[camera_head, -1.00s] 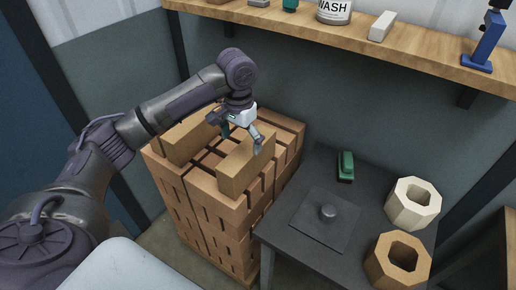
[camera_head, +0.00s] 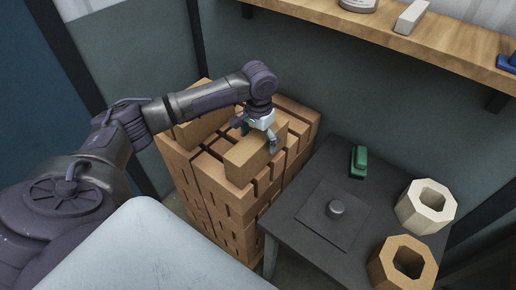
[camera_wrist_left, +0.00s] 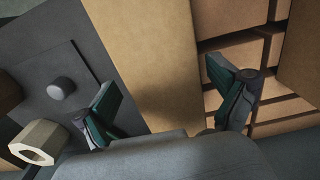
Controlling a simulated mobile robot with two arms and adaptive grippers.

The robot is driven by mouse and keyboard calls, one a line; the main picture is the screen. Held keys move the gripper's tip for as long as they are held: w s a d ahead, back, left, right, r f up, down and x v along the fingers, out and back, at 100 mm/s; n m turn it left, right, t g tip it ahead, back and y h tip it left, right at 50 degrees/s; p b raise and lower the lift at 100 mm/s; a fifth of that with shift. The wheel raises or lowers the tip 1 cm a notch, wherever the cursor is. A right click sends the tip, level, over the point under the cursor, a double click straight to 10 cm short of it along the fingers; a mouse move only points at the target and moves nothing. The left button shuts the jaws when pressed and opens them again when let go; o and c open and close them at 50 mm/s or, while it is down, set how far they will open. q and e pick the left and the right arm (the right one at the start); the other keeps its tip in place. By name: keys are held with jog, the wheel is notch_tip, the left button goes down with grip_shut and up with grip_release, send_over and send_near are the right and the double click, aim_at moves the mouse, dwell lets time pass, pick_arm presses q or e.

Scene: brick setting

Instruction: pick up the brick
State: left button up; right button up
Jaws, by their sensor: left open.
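A tan brick (camera_head: 247,158) lies on top of the brick stack, at its front right side. My left gripper (camera_head: 257,135) is at the far end of this brick, pointing down, with its fingers open. In the left wrist view the brick (camera_wrist_left: 150,60) runs between the two spread fingers of the gripper (camera_wrist_left: 166,95). The fingers look to be on either side of it. A gap shows beside the right finger; I cannot tell whether the left finger touches. My right gripper is not in view.
The brick stack (camera_head: 235,200) has another loose brick (camera_head: 200,130) on top at left. A dark table (camera_head: 300,215) stands close on the right, with a green object (camera_head: 358,161), a knobbed plate (camera_head: 335,209) and two octagonal rings. A wooden shelf (camera_head: 400,40) runs above.

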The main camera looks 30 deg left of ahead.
pick_arm(q)
jog(key=f, duration=0.4)
jog(key=shift+a+f, duration=0.15)
jog(key=shift+a, duration=0.1)
jog(key=shift+s+d, duration=0.1)
jog(key=shift+s, duration=0.05)
jog(key=c, duration=1.7)
